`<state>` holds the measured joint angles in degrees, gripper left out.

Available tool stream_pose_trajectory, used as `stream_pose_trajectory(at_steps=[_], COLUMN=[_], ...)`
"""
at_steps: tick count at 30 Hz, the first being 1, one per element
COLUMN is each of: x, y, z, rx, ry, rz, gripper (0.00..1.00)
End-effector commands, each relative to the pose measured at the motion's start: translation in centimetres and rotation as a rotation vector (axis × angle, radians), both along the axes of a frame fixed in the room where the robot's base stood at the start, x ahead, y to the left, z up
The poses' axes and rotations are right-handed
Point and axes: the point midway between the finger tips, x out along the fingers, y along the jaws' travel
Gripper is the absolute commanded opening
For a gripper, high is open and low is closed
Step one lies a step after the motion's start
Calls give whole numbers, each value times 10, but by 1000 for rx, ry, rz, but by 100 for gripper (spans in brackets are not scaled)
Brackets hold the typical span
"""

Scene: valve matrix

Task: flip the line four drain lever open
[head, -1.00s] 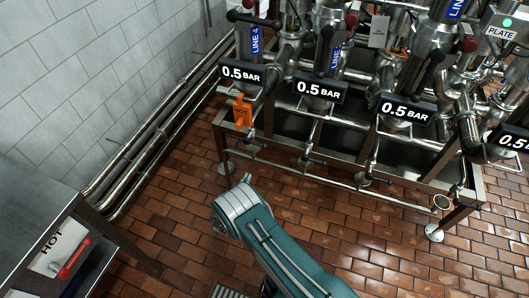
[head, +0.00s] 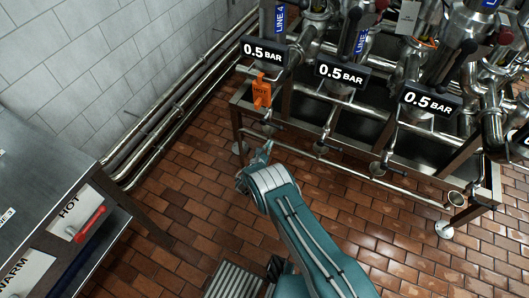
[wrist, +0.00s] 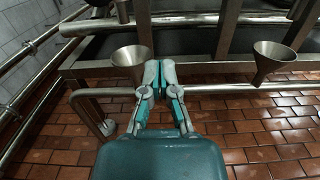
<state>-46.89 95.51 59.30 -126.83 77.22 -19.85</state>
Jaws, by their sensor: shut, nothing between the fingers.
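The line four valve column carries a blue LINE 4 label (head: 279,18) and a 0.5 BAR display (head: 262,52) at the top middle of the head view. My gripper (head: 265,150) is just in front of the frame's lower pipe, below the tag. In the wrist view my gripper (wrist: 159,76) is shut and empty, its tips apparently just right of a steel funnel (wrist: 131,58). I cannot tell whether they touch.
A second funnel (wrist: 273,60) stands to the right in the wrist view. A horizontal pipe (head: 350,170) runs along the front of the valve frame. Wall pipes (head: 165,120) run at the left.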

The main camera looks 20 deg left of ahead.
Motion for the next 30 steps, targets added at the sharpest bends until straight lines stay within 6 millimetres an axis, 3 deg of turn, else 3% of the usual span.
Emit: stream_pose_trajectory(at_steps=[6,18,30], x=[23,29,28], y=[-2,-2,-2], z=[5,39,41], rx=[0,1,-3], ry=[-2,-1,0], rz=[0,0,0], gripper=[0,0,0])
